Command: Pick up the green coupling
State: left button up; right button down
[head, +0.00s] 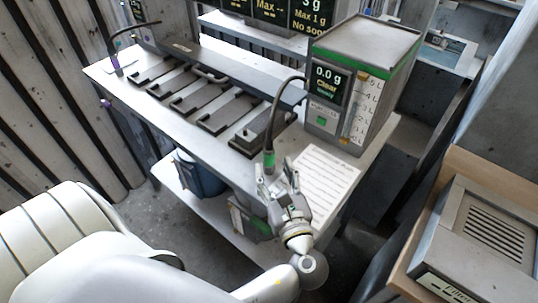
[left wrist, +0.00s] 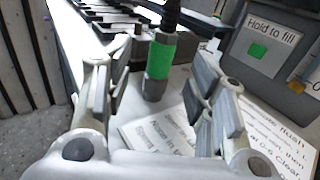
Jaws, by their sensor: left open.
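The green coupling (head: 269,160) hangs at the end of a black hose over the front edge of the bench, next to the printed sheet. In the left wrist view the coupling (left wrist: 160,60) has a green band and a grey metal lower end. My left gripper (head: 277,177) is open and close to the coupling. In the left wrist view the coupling appears between the two spread fingers (left wrist: 150,88), with a gap on each side; I cannot tell whether it is within their reach in depth. My right gripper is not in view.
The hose comes from a grey dispenser (head: 355,85) reading 0.0 g. Dark slotted trays (head: 205,98) line the bench (head: 165,108). A printed sheet (head: 323,180) lies beside my gripper. Another hose (head: 128,32) stands at the far left. A blue bin (head: 200,175) is below.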

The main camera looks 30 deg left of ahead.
aim_at(271, 158)
pick_arm(q)
jog(key=shift+w+a, duration=0.3)
jog(key=shift+a, duration=0.05)
jog(key=x, duration=0.2)
jog(key=p+x, duration=0.1)
jog(key=x, duration=0.1)
jog(key=shift+w+r, duration=0.2)
jog(key=shift+r, duration=0.05)
jog(key=shift+w+a+f, duration=0.1)
jog(key=shift+w+a, duration=0.1)
jog(key=shift+a, duration=0.15)
grip_shut()
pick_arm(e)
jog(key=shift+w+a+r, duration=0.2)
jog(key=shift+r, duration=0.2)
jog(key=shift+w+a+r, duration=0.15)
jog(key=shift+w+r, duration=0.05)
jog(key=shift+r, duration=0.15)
